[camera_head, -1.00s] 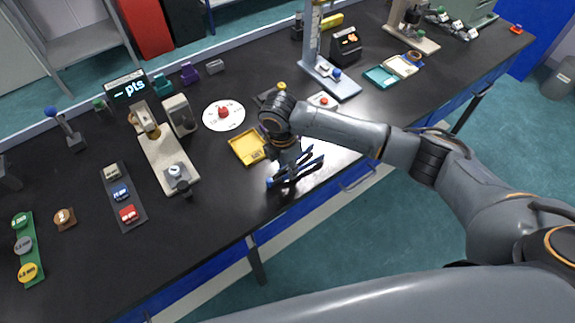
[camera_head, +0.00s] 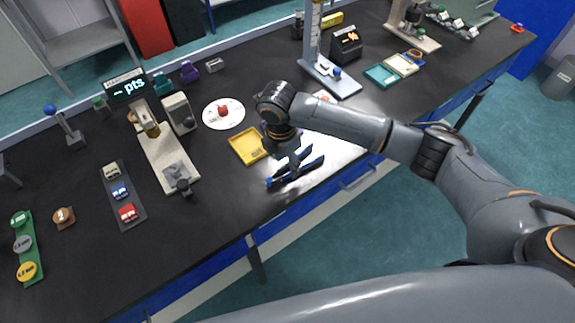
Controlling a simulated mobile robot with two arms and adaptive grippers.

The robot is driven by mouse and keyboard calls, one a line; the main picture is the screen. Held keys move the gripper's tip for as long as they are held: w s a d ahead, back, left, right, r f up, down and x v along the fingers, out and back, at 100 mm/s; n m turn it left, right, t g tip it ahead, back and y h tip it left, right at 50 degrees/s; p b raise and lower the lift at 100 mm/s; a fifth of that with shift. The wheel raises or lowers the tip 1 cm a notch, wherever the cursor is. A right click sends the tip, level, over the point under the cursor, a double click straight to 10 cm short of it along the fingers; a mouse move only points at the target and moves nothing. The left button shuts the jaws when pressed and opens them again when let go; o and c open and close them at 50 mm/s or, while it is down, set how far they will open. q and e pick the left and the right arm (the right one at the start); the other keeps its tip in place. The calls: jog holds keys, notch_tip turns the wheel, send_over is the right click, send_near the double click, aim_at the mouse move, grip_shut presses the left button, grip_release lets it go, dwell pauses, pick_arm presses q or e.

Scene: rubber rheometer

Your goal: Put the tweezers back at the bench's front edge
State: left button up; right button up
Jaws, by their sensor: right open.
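The tweezers (camera_head: 282,180), blue and dark, lie near the front edge of the black bench (camera_head: 225,215), in front of the yellow tray. My right gripper (camera_head: 291,162) is open, pointing down just above the tweezers. Its fingers overlap the middle of them in the picture, so I cannot tell whether it still touches them. My left gripper is not in view.
The yellow tray (camera_head: 240,153) lies just behind and left of the tweezers. A white round plate (camera_head: 212,119) with a red item is further back. A balance-like device (camera_head: 160,165) stands to the left. The bench front left of the tweezers is clear.

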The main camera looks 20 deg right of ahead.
notch_tip(320, 180, up, 10)
jog(key=b, duration=0.1)
jog(key=shift+s+a+f, duration=0.15)
jog(key=shift+a+f, duration=0.1)
jog(key=shift+a, duration=0.2)
